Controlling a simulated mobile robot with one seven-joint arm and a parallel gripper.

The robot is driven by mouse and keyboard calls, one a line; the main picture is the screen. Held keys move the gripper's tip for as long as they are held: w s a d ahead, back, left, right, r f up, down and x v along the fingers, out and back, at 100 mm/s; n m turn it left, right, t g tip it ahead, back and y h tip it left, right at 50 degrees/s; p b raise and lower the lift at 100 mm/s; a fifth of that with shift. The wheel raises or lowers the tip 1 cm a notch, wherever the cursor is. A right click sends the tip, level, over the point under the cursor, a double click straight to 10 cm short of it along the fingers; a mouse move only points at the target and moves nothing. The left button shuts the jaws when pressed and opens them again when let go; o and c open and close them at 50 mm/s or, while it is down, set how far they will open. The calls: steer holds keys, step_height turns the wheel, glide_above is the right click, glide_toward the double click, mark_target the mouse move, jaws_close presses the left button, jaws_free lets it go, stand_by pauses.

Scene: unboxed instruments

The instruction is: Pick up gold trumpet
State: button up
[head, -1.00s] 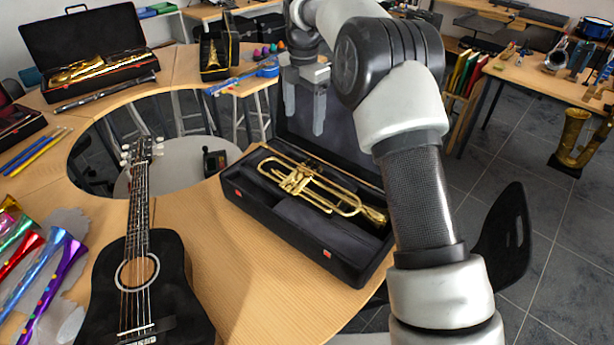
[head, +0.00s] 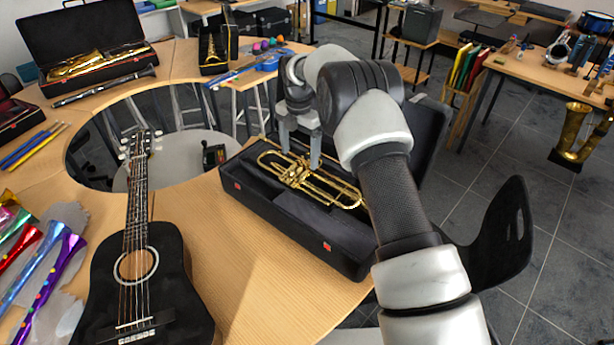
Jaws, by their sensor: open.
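The gold trumpet (head: 325,188) lies in an open black case (head: 268,212) on the wooden table. My gripper (head: 300,158) is open, pointing down at the trumpet's valve section. Its fingers are at or just above the trumpet; I cannot tell whether they touch it. My arm hides the right end of the trumpet and part of the case with its raised lid (head: 420,140).
A black acoustic guitar (head: 150,285) lies left of the case. Shiny colored horns (head: 35,265) lie at the left edge. Another open case with a brass instrument (head: 95,65) stands at the back left. Bare wood (head: 250,280) lies in front of the trumpet case.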

mark_target(299, 168)
step_height(299, 168, down, 5)
steer(key=shift+a+f, duration=0.1)
steer(key=shift+f, duration=0.05)
steer(key=c, duration=1.5)
steer(key=shift+w+r, duration=0.1)
steer(key=shift+r, duration=0.35)
steer(key=shift+c, duration=0.5)
step_height(299, 168, up, 10)
steer(key=shift+f, duration=0.25)
